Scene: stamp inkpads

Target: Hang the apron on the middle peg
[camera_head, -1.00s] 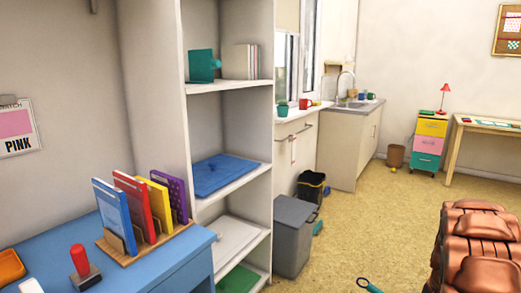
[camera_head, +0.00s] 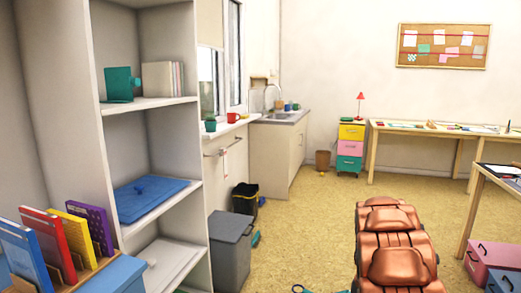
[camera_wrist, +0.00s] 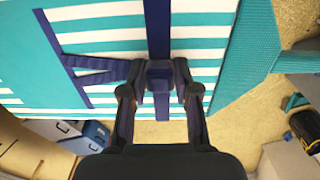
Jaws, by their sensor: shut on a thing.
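The apron (camera_wrist: 100,35) fills the top of the wrist view. It has teal and white stripes, a wide teal band along its right side and dark navy straps. My gripper (camera_wrist: 158,85) is shut on a dark navy strap, with one finger on each side of it. The apron spreads out past the fingertips, and its far edges run out of the picture. Neither the apron nor my gripper shows in the head view. I see no pegs in either view.
An open white shelf unit (camera_head: 150,104) stands at the left, beside a blue desk with upright books. A grey bin (camera_head: 231,255) and a black bin (camera_head: 245,197) stand past it. A teal tool (camera_head: 304,290) lies on the floor. The floor (camera_head: 310,225) beyond is mostly clear.

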